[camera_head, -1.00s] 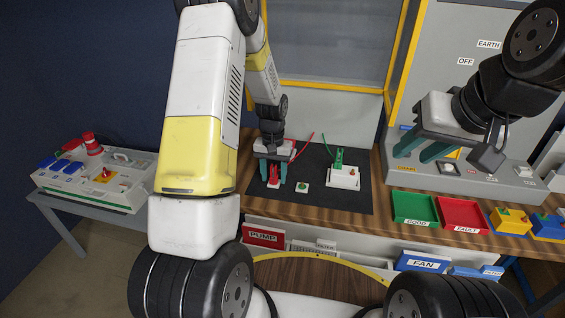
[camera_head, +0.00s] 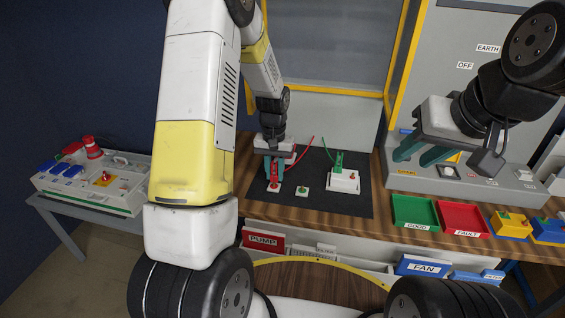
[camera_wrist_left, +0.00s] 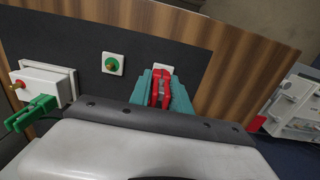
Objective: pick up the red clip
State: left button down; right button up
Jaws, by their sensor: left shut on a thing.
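The red clip (camera_head: 274,178) is between the teal fingers of my left gripper (camera_head: 274,170), over the black mat (camera_head: 325,205). In the left wrist view the red clip (camera_wrist_left: 161,88) shows between the two fingers, which are shut on it. A small white pad (camera_wrist_left: 160,67) is just beyond the clip; I cannot tell whether they touch. A red lead runs up from the clip area. My right gripper (camera_head: 420,152) hangs above the grey panel at the right, its two teal fingers apart and nothing visible between them.
A green clip (camera_head: 339,163) stands at a white block (camera_head: 345,181) on the mat. A small white pad with a green-ringed stud (camera_head: 302,191) lies between. Green tray (camera_head: 414,211) and red tray (camera_head: 463,218) sit at the right. A control box (camera_head: 95,182) stands far left.

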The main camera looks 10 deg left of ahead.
pick_arm(q)
jog(key=s+d+r, duration=0.1)
jog(key=s+d, duration=0.6)
jog(key=s, duration=0.6)
jog(key=shift+r, duration=0.15)
